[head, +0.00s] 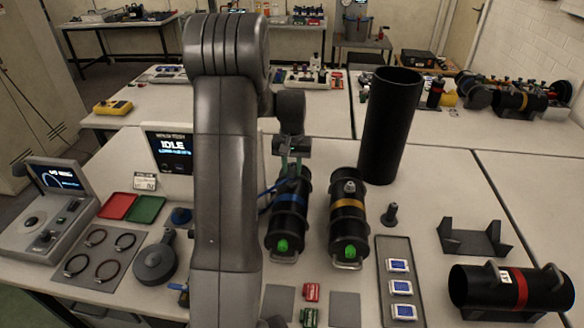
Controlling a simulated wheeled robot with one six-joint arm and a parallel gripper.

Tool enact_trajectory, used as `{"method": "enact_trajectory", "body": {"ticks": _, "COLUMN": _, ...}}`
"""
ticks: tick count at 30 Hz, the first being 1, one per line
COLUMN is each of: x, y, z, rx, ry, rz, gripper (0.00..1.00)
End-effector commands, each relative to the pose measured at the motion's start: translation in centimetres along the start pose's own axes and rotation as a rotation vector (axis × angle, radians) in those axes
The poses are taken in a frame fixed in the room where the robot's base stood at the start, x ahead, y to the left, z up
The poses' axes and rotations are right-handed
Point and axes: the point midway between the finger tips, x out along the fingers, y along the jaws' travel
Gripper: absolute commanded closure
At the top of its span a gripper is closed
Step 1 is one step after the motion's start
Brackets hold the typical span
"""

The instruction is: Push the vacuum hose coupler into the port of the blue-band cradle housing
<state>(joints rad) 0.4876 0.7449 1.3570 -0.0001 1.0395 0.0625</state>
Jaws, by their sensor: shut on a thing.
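The blue-band cradle housing (285,222) is a black cylinder with a blue band and a green knob at its near end. It lies on the bench just right of my arm. My gripper (291,165) is over its far end, pointing down, with green at the fingers. It is shut on the vacuum hose coupler, which is too small and covered to make out clearly. A thin blue hose (268,191) runs from there toward the left, behind my arm. The port is hidden, and I cannot tell whether the coupler touches it.
A similar orange-band cylinder (348,212) lies close on the right. A tall black tube (390,125) stands behind it. A red-band cylinder (510,288) and an empty cradle (474,238) are at right. A grey tray (400,277) holds blue-and-white items. A screen (170,152) reads IDLE.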

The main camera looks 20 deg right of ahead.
Motion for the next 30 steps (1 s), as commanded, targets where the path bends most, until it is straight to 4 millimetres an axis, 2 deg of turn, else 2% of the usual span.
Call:
{"method": "enact_trajectory", "body": {"ticks": 12, "x": 0.1, "y": 0.0, "z": 0.0, "rx": 0.0, "ry": 0.0, "rz": 0.0, "gripper": 1.0}}
{"method": "enact_trajectory", "body": {"ticks": 13, "x": 0.1, "y": 0.0, "z": 0.0, "rx": 0.0, "ry": 0.0, "rz": 0.0, "gripper": 0.68}}
{"method": "enact_trajectory", "body": {"ticks": 16, "x": 0.1, "y": 0.0, "z": 0.0, "rx": 0.0, "ry": 0.0, "rz": 0.0, "gripper": 0.48}}
{"method": "enact_trajectory", "body": {"ticks": 25, "x": 0.0, "y": 0.0, "z": 0.0, "rx": 0.0, "ry": 0.0, "rz": 0.0, "gripper": 0.48}}
{"method": "enact_trajectory", "body": {"ticks": 30, "x": -1.5, "y": 0.0, "z": -0.1, "rx": 0.0, "ry": 0.003, "rz": 0.0, "gripper": 0.48}}
